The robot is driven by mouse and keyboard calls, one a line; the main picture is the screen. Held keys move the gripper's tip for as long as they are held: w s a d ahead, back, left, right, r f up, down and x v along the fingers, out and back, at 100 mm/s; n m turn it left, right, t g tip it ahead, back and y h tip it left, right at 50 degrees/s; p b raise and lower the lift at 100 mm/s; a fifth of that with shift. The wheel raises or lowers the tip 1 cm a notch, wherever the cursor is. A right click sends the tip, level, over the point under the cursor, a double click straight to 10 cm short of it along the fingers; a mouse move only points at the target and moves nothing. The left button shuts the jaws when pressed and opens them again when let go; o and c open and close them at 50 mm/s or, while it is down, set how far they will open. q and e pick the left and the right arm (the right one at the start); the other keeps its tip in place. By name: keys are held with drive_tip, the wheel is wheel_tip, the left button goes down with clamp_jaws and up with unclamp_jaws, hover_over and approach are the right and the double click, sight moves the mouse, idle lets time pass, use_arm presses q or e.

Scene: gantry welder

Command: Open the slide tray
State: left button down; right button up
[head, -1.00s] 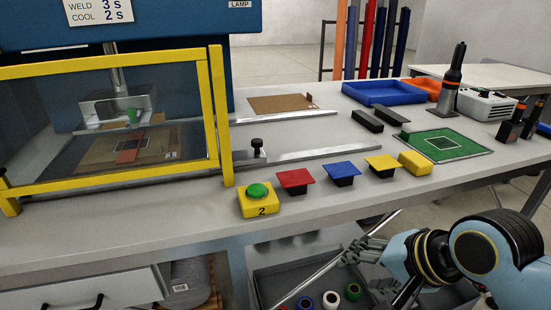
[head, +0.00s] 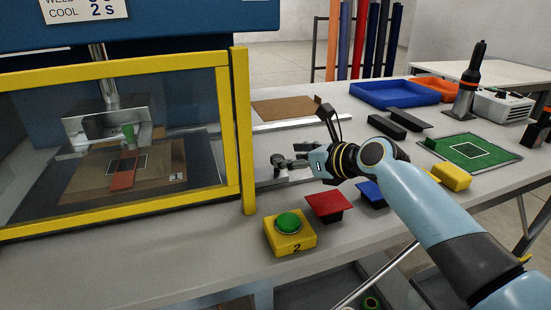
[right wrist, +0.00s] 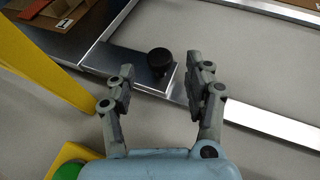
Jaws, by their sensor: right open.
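The slide tray (head: 197,165) is a dark plate under the welder, behind the yellow-framed clear guard (head: 240,130). It carries a tan board with a red strip. A metal bar (right wrist: 122,62) runs from its side and bears a black knob (right wrist: 160,60). My right gripper (head: 287,160) is over the rails just right of the guard. In the right wrist view its open fingers (right wrist: 163,78) point at the knob, one on either side, with gaps showing. I cannot tell whether they are level with it. The gripper largely hides the knob in the head view. My left gripper is not in view.
A yellow box with a green button (head: 290,232) stands in front of the guard post, beside a red pad (head: 328,204) and a blue pad (head: 372,193). Metal rails (right wrist: 265,120) cross the table. A blue bin (head: 392,93) and a green mat (head: 470,150) lie right.

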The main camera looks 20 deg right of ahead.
sight(278, 157)
drive_tip(key=x, duration=0.3)
drive_tip(key=shift+w+a+f+b, duration=0.15)
drive_tip(key=shift+w+f+b, duration=0.05)
drive_tip(key=shift+w+b, duration=0.1)
drive_tip(key=shift+w+a+f, duration=0.3)
drive_tip(key=shift+w, duration=0.35)
drive_tip(key=shift+w+a+f, duration=0.1)
drive_tip(key=shift+w, duration=0.1)
drive_tip(key=c, duration=0.4)
clamp_jaws()
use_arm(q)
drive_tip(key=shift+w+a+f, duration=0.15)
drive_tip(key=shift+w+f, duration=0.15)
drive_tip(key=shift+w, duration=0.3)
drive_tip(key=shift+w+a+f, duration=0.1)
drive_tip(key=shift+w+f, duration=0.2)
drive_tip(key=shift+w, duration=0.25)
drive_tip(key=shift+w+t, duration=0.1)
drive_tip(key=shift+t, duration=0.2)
